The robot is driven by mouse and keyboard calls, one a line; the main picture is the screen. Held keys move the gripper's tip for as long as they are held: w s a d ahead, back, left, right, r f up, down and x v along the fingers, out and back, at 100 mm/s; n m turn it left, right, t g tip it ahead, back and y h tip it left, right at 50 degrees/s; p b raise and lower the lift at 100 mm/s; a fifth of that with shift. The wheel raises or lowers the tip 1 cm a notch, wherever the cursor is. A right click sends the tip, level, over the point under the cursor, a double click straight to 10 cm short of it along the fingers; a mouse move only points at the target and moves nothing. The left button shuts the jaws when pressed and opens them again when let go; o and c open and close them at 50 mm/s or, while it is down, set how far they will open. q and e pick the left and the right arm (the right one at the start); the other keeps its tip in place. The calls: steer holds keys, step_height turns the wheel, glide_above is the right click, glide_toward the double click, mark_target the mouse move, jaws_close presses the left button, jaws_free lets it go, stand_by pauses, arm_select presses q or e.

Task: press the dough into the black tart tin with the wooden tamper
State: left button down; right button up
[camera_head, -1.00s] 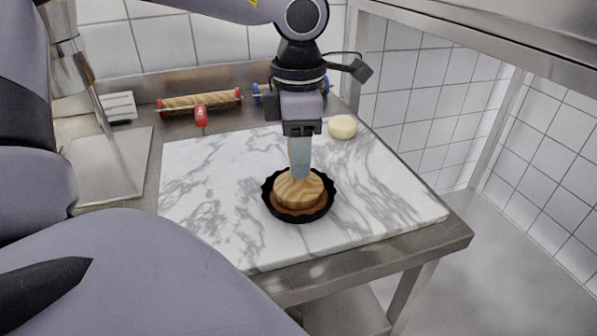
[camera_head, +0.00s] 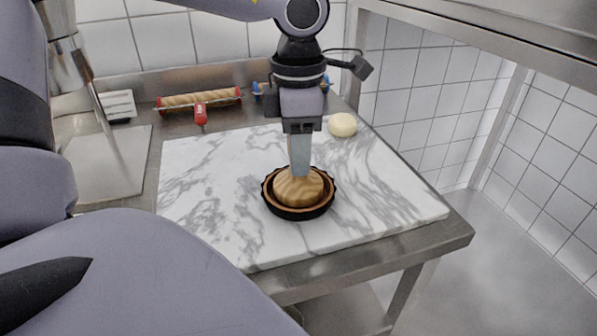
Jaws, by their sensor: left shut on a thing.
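The black tart tin (camera_head: 299,214) with a fluted rim sits on the marble slab (camera_head: 210,215). Brown dough (camera_head: 325,200) shows as a ring lining the inside of the tin. The wooden tamper (camera_head: 297,187), with a striped round head, stands upright inside the tin, down among the dough. My left gripper (camera_head: 299,170) points straight down over the tin and is shut on the tamper's upper part. The tamper's underside and the dough below it are hidden.
A pale dough ball (camera_head: 342,125) lies at the slab's back right. Behind the slab are a red-ended roller (camera_head: 199,100) and a blue-ended one (camera_head: 262,92), partly behind my arm. A metal sheet (camera_head: 105,165) lies left. The slab's right part is clear.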

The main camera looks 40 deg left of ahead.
arm_select(q)
steer(key=shift+r+p, duration=2.75)
steer(key=shift+r, duration=1.65)
